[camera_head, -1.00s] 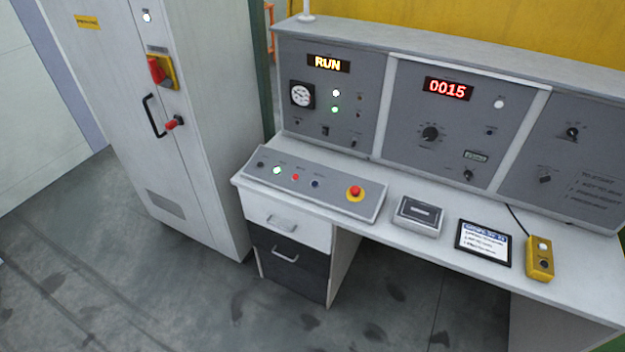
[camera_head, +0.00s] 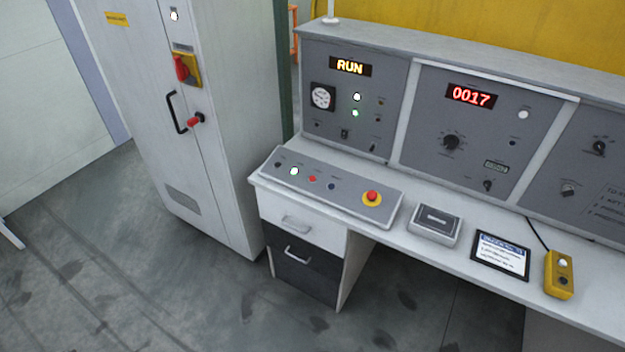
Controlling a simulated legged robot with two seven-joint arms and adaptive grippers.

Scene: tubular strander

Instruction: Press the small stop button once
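A sloped grey button panel (camera_head: 335,197) sits on the left part of the control desk. On it, from left to right, are a dark knob or button (camera_head: 278,164), a lit green-white button (camera_head: 294,171), a small red button (camera_head: 312,178), a dark blue button (camera_head: 332,186) and a large red mushroom button on a yellow ring (camera_head: 372,198). The labels are too small to read. The small red button looks like the stop button. Neither of my grippers shows in the view.
The desk's upright panel carries a yellow RUN display (camera_head: 350,66) and a red counter reading 0017 (camera_head: 471,95). A grey box (camera_head: 434,224), a tablet (camera_head: 501,256) and a yellow pendant (camera_head: 559,274) lie on the desktop. A tall cabinet (camera_head: 225,120) stands left. The floor in front is clear.

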